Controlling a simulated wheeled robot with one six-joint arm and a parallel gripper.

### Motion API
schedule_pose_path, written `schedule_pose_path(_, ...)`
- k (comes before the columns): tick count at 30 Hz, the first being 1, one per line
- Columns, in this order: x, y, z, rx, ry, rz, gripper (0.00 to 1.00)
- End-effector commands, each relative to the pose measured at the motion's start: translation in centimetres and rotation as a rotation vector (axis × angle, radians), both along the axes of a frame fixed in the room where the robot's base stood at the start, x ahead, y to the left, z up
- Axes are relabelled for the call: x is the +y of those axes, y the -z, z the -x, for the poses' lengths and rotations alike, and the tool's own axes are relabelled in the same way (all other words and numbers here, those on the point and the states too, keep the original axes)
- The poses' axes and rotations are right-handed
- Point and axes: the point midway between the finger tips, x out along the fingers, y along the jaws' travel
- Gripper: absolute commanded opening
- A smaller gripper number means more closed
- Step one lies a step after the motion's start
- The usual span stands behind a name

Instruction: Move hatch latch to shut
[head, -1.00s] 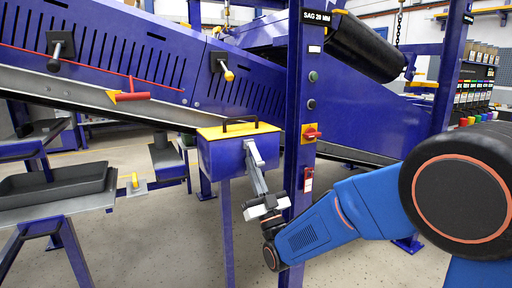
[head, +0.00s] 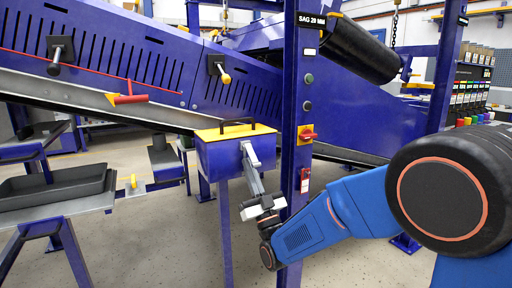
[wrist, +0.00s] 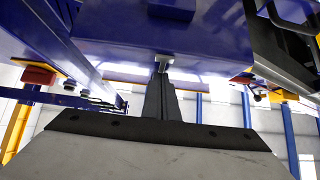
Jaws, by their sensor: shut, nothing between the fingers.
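The blue hatch box (head: 220,159) with a yellow lid and a black lid handle stands left of the blue post. A small light-grey piece (head: 248,150) on its front looks like the hatch latch; I cannot tell its exact position. My gripper (head: 254,169) reaches up to it from below right, its slim fingers together. In the wrist view the dark fingers (wrist: 163,88) end at or very near a light-grey piece (wrist: 165,61) under the blue surface. Contact is not clear. Nothing shows between the fingers.
The blue post (head: 297,130) with a red-yellow switch (head: 307,134) stands close right of my gripper. The blue conveyor housing (head: 150,55) slopes behind. A dark tray (head: 55,188) lies on the left. Open floor shows below the box.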

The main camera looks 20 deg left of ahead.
Motion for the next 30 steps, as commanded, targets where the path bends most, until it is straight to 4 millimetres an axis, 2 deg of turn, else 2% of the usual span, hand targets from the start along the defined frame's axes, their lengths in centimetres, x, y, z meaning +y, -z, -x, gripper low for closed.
schedule_pose_path(1, 0.6, -0.6, -1.6, 0.008, 0.017, 0.002, 0.0)
schedule_pose_path(3, 0.6, -0.6, -1.7, 0.009, 0.018, 0.003, 0.0)
schedule_pose_path(6, 0.5, -0.6, -1.7, 0.009, 0.02, 0.003, 0.18)
schedule_pose_path(13, 0.2, -0.1, -1.5, 0.009, 0.02, 0.004, 0.18)
schedule_pose_path(30, -2.0, 3.4, 1.1, 0.011, 0.011, 0.01, 0.22)
